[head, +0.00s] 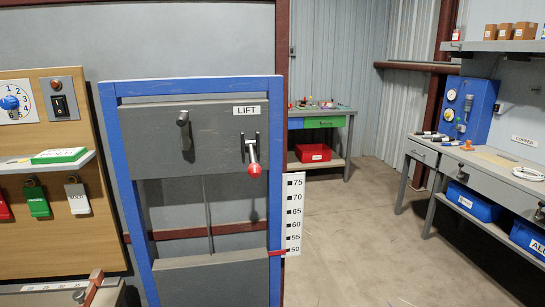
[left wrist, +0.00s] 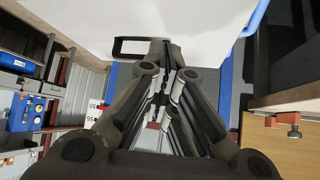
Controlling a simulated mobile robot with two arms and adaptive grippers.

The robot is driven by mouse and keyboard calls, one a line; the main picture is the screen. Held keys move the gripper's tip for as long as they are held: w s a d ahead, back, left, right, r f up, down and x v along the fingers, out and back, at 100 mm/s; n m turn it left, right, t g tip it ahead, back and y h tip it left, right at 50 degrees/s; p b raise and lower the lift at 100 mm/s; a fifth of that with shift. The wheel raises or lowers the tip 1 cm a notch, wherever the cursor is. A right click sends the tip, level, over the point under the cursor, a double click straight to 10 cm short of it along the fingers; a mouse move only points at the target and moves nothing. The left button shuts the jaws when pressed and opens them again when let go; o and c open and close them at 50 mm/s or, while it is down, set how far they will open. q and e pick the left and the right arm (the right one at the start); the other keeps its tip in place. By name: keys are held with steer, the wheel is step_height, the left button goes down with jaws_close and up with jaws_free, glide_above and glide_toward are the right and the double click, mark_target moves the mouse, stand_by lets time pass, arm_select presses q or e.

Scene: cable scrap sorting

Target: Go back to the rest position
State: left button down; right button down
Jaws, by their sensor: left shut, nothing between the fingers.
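My left gripper (left wrist: 160,78) shows in the left wrist view, with its dark fingers drawn together and nothing seen between them. Neither gripper shows in the head view. My right gripper is in neither view.
The blue-framed lift panel (head: 195,90) stands ahead, with a red-knobbed lever (head: 254,168) and a height scale (head: 292,215). A wooden switch board (head: 60,240) stands left. A grey workbench (head: 465,170) stands right. Open floor (head: 365,250) lies between the lift and the bench.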

arm_select(q)
steer(key=s+a+f+g+y, duration=0.1)
steer(key=s+g, duration=0.2)
steer(key=s, duration=0.4)
steer(key=s+a+f+g, duration=0.2)
steer(key=s, duration=0.5)
step_height(320, 180, down, 23)
steer(key=g+p, duration=0.1)
steer(key=s+a+f+g+p, duration=0.1)
steer(key=s+a+f, duration=0.1)
steer(key=s+f, duration=1.4)
steer(key=shift+s+a+f+m+g+p, duration=0.2)
steer(key=shift+s+f+m+g+p, duration=0.15)
steer(key=shift+s, duration=0.85)
